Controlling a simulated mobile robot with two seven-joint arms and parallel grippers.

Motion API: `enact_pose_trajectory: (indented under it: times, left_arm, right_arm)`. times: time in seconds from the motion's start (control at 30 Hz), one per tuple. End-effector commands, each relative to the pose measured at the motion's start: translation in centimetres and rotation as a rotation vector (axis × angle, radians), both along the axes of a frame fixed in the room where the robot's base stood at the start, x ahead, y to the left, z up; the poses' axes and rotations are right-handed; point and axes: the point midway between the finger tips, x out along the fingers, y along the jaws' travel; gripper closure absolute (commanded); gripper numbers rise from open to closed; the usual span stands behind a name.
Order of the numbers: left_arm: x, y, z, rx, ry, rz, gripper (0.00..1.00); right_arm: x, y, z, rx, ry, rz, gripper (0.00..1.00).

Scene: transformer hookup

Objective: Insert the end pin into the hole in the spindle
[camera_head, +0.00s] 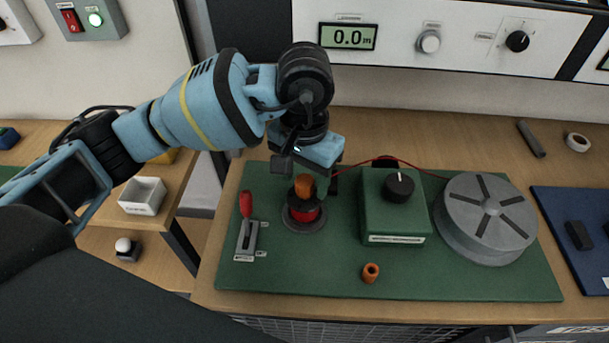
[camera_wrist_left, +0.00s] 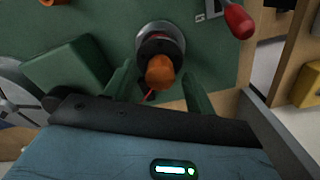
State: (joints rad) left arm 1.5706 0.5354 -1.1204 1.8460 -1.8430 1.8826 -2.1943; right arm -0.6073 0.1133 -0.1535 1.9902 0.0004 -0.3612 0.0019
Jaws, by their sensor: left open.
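A spool of red wire (camera_head: 305,212) stands upright on a round dark base on the green mat. A rounded orange piece (camera_head: 304,186) sits at its top, and it also shows in the left wrist view (camera_wrist_left: 160,72). I cannot tell whether this piece is the end pin. A short orange cylinder (camera_head: 370,272) with a dark hole in its top stands apart near the mat's front edge. My left gripper (camera_head: 310,178) is open above the spool. In the left wrist view its fingers (camera_wrist_left: 160,88) lie either side of the orange piece, with gaps. Any spindle hole under the piece is hidden.
A red-handled lever (camera_head: 246,206) stands left of the spool. A green box with a black knob (camera_head: 394,212) and a round grey drum (camera_head: 486,222) stand to the right. A thin red wire (camera_head: 430,174) runs behind the box.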

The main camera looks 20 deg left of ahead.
Motion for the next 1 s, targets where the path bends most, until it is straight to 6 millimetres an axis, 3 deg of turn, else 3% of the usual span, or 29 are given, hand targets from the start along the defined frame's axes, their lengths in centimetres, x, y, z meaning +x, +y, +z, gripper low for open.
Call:
enact_pose_trajectory:
  times: [0.6, 1.0]
  left_arm:
    - [0.0, 0.0, 4.4, 0.001, -0.004, 0.0, 0.45]
    - [0.0, 0.0, 4.5, 0.0, -0.001, 0.0, 0.45]
  right_arm:
    - [1.7, 0.0, 2.1, 0.001, -0.043, 0.0, 0.13]
    - [1.8, 0.0, 2.2, 0.002, -0.044, -0.001, 0.13]
